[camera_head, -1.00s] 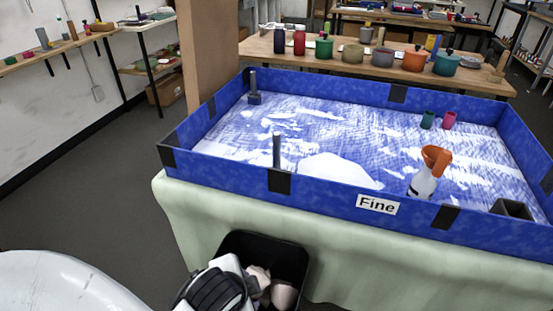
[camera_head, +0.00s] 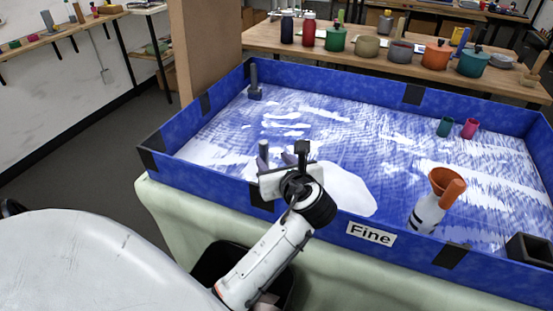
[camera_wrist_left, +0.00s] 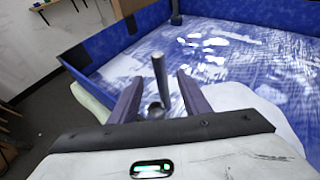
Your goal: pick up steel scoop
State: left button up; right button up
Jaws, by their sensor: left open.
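The steel scoop (camera_head: 264,148) stands with its grey handle upright at the near wall of the blue-walled bin (camera_head: 190,183). In the head view my left gripper hides its lower part. In the left wrist view the scoop's handle (camera_wrist_left: 159,72) rises between the fingers, and a small round metal bowl shows at its foot. My left gripper (camera_head: 273,161) is open over the bin's near wall. Its two fingers, also seen in the left wrist view (camera_wrist_left: 160,84), are on either side of the scoop, with gaps. My right gripper is not in view.
A grey post with a dark base (camera_head: 254,92) stands in the bin's far left corner. A white bottle with an orange funnel-like top (camera_head: 428,208), green (camera_head: 444,126) and pink (camera_head: 469,128) cups and a black box (camera_head: 528,250) are to the right. White powder covers the floor unevenly.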

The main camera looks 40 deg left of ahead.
aim_at(265, 153)
pick_arm(q)
jog(key=x, duration=0.4)
jog(key=shift+s+a, duration=0.2)
jog(key=shift+s, duration=0.05)
jog(key=x, duration=0.5)
jog(key=shift+w+d+f, duration=0.1)
jog(key=shift+w+f, duration=0.05)
jog(key=shift+w, duration=0.15)
jog(key=c, duration=0.9)
grip_shut()
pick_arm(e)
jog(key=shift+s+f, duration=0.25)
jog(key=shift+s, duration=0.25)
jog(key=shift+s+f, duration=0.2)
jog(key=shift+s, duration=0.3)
